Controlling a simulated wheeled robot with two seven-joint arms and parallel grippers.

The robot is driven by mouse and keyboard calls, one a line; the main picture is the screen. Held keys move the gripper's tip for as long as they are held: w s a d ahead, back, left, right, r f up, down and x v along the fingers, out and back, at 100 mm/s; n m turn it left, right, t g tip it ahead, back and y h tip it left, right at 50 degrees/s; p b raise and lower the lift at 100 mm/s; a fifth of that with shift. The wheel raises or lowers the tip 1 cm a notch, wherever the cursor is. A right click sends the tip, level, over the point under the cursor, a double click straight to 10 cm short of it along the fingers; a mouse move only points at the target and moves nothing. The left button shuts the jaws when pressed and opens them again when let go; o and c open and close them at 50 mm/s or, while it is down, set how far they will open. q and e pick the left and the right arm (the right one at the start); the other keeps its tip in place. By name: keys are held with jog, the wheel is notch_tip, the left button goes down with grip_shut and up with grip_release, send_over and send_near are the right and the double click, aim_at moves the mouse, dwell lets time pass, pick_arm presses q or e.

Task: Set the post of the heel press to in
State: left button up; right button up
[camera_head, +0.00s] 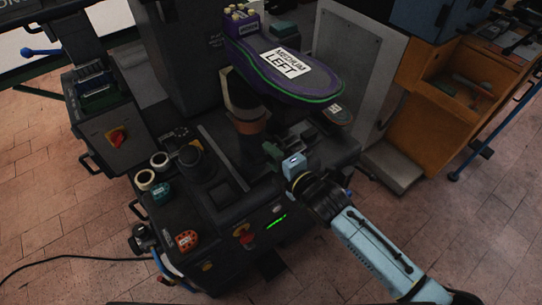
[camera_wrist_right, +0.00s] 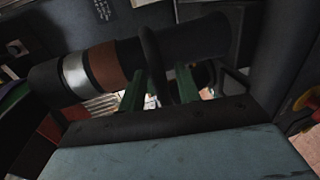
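The heel press post (camera_head: 250,122) is a dark upright column with a brown band, under the purple and green sole labelled "MEDIUM LEFT" (camera_head: 284,70). In the right wrist view a thick dark cylinder with silver and brown bands (camera_wrist_right: 108,64) lies across the picture, beyond my fingers. My right gripper (camera_head: 285,143) is low beside the post, on its right. Its green fingers (camera_wrist_right: 160,88) stand apart. A dark bent bar (camera_wrist_right: 156,62) shows between or just beyond them; I cannot tell whether they touch it. My left gripper is not in view.
A dark control deck (camera_head: 225,218) with red, teal and yellow knobs lies in front and left of the post. A grey panel (camera_head: 352,75) and an orange cabinet (camera_head: 450,105) stand at the right. The brick floor (camera_head: 490,225) is clear at the lower right.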

jog(key=shift+w+a+f, duration=0.1)
jog(key=shift+w+a, duration=0.1)
jog(key=shift+w, duration=0.1)
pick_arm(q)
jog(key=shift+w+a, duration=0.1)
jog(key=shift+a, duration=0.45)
pick_arm(e)
jog(key=shift+c, duration=0.4)
grip_shut()
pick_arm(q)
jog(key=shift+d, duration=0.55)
pick_arm(e)
jog(key=shift+w, duration=0.1)
